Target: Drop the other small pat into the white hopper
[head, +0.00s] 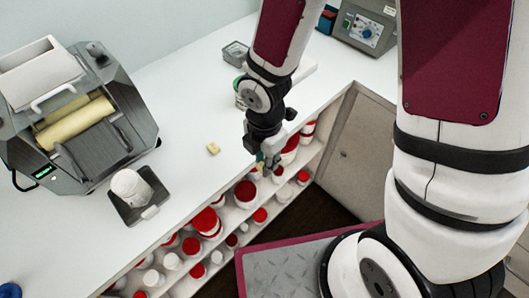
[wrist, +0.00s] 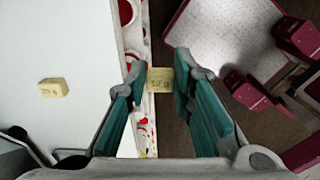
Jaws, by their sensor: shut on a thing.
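My gripper (head: 265,166) hangs over the front edge of the white counter. It is shut on a small yellow pat (wrist: 160,81), gripped between its teal fingertips, with dark marks on its face. A second small yellow pat (head: 213,148) lies on the counter left of my gripper; it also shows in the wrist view (wrist: 54,88). The white hopper (head: 38,72) tops the roller mill (head: 85,125) at the far left, well away from my gripper. The hopper's inside is not clearly visible.
A white tub (head: 130,186) stands on a dark plate in front of the mill. A control box (head: 366,27) and a small clear container (head: 235,54) stand at the back. Shelves below the counter hold several red-and-white tubs. The counter between mill and gripper is mostly clear.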

